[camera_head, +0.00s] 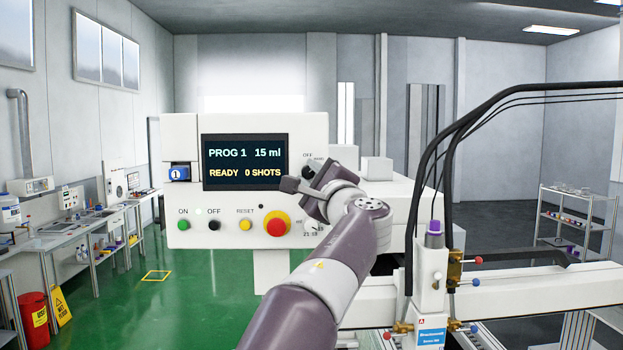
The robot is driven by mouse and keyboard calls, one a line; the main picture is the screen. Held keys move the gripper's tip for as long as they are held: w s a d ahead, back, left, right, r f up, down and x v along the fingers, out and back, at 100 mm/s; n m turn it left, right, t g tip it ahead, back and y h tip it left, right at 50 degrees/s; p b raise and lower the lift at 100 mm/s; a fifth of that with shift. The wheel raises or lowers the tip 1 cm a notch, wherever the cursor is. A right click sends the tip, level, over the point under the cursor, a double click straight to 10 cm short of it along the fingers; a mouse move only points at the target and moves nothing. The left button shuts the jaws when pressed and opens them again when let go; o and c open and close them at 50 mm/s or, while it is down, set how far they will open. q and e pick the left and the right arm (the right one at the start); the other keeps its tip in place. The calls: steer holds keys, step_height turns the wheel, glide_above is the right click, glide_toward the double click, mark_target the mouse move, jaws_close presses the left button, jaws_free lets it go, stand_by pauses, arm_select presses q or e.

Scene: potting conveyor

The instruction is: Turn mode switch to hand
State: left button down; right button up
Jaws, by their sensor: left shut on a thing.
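A white control panel (183,131) faces me, with a dark display (245,162) reading PROG 1, 15 ml, READY, 0 SHOTS. The mode switch is at the panel's right side, mostly hidden by my left gripper (304,180). A label reading OFF and part of another label show just above the gripper. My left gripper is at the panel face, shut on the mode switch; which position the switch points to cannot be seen. My right gripper is not in view.
Below the display are a green ON button (184,225), a black OFF button (214,226), a yellow RESET button (245,225) and a red emergency stop (276,225). To the right stands a dosing nozzle unit (431,270) with black hoses (425,170).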

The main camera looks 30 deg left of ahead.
arm_select(q)
steer(key=shift+n, duration=0.3)
steer(key=c, duration=0.9)
jaws_free()
